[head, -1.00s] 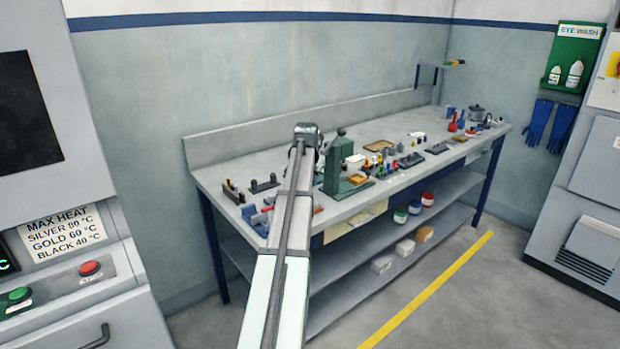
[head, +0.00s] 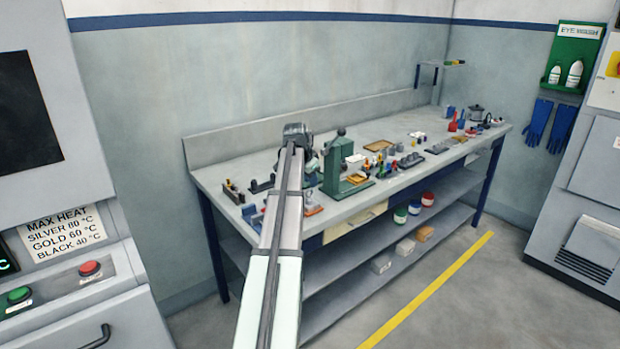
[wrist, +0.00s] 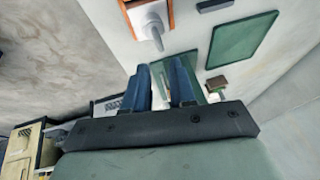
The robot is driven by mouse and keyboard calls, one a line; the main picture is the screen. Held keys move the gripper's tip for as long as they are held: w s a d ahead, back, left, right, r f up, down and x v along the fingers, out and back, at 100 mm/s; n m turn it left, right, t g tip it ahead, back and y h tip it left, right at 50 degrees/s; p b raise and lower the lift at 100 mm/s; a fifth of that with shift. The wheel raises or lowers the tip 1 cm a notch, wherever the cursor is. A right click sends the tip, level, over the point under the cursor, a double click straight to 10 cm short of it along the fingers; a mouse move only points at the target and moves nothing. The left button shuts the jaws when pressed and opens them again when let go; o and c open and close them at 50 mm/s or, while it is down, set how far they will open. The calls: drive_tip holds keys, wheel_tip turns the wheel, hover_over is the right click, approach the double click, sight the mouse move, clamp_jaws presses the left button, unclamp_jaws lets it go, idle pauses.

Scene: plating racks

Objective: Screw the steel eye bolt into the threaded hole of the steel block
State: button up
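In the wrist view, the two blue fingers of my gripper (wrist: 161,82) stand apart with a gap between them. I make out no held object in the gap. In the head view, the end of my arm (head: 296,132) is above the left part of the bench, and the fingers are hidden there. A pale grey part with a rounded shaft (wrist: 150,28) sits on an orange-brown base (wrist: 126,8) beyond the fingers in the wrist view. I cannot tell whether it is the eye bolt or the steel block. Neither is clearly identifiable in the head view.
A green press (head: 334,168) stands just right of my arm on the grey bench (head: 228,172). Small tools and trays crowd the bench's front and right. A green panel (wrist: 240,40) shows in the wrist view. The back left of the bench is mostly clear.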

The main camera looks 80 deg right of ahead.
sight(311, 198)
drive_tip(key=shift+f, duration=2.35)
drive_tip(key=shift+c, duration=0.3)
clamp_jaws()
drive_tip(key=m, duration=0.2)
drive_tip(key=m+g+y, duration=0.1)
drive_tip(key=m, duration=0.1)
drive_tip(key=m+g, duration=0.1)
drive_tip(key=m, duration=0.1)
drive_tip(key=shift+w+d+y, duration=0.1)
drive_tip(key=shift+w+y, duration=0.2)
drive_tip(key=shift+w, duration=0.1)
drive_tip(key=shift+w+m+g+y, duration=0.15)
drive_tip(key=shift+m+y, duration=0.1)
drive_tip(key=shift+m, duration=0.55)
drive_tip(key=shift+w+m+g+y, duration=0.15)
drive_tip(key=shift+m+y, duration=0.1)
drive_tip(key=shift+m, duration=0.55)
